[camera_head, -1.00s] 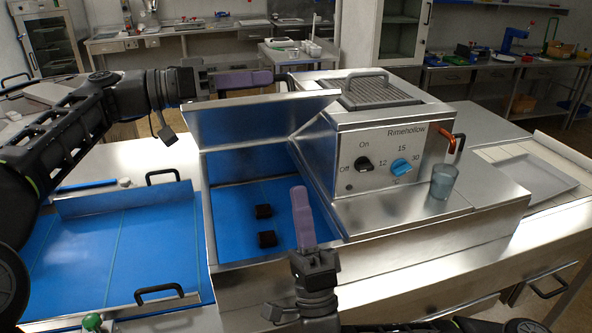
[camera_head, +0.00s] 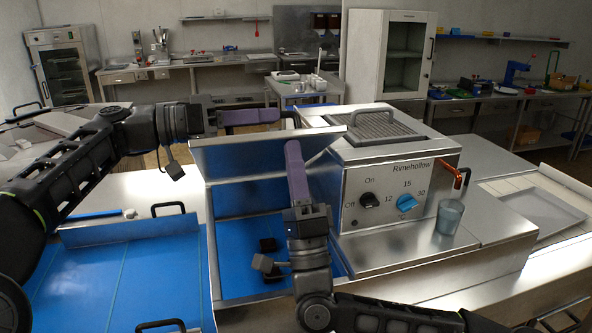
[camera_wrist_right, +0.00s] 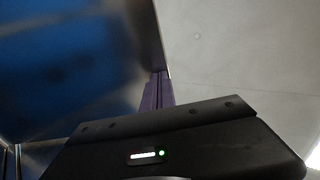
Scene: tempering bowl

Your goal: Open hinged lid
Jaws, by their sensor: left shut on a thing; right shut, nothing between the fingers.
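The hinged lid (camera_head: 235,160) is a metal panel standing raised and tilted over the blue-lined well (camera_head: 240,235) of the Rimehollow machine (camera_head: 385,190). My left gripper (camera_head: 288,117) is behind the lid's top edge, shut on what looks like the lid's dark handle, mostly hidden. My right gripper (camera_head: 292,148) is shut and empty, pointing up in front of the lid's inner face. In the right wrist view its purple finger (camera_wrist_right: 157,90) overlaps the lid's edge, with the blue-reflecting lid (camera_wrist_right: 75,65) at left. I cannot tell whether it touches the lid.
A blue tray (camera_head: 125,265) with black handles stands at left. A grey tray (camera_head: 540,213) lies farther right.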

